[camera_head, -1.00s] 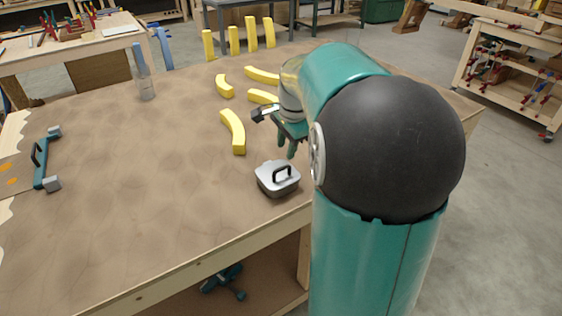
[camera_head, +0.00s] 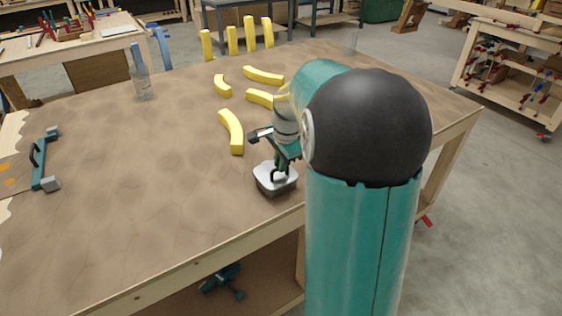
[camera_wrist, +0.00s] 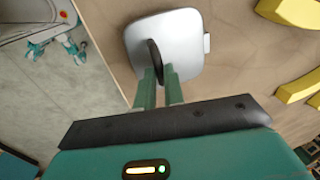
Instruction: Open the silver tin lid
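The silver tin (camera_head: 263,180) stands near the table's front edge, left of my arm. Its lid (camera_wrist: 182,37) has a rounded square top and a black upright handle (camera_wrist: 155,55). My gripper (camera_head: 279,168) is over the tin, pointing down, with its green fingers at the handle. In the wrist view, the fingers (camera_wrist: 160,70) lie on either side of the handle with only a narrow gap between them. I cannot tell whether they press on it. The lid sits on the tin.
Several yellow curved pieces (camera_head: 231,131) lie behind the tin. A clear bottle (camera_head: 141,80) stands at the back left. A teal bar with a black handle (camera_head: 40,165) lies at the far left. The table's middle left (camera_head: 130,180) is clear.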

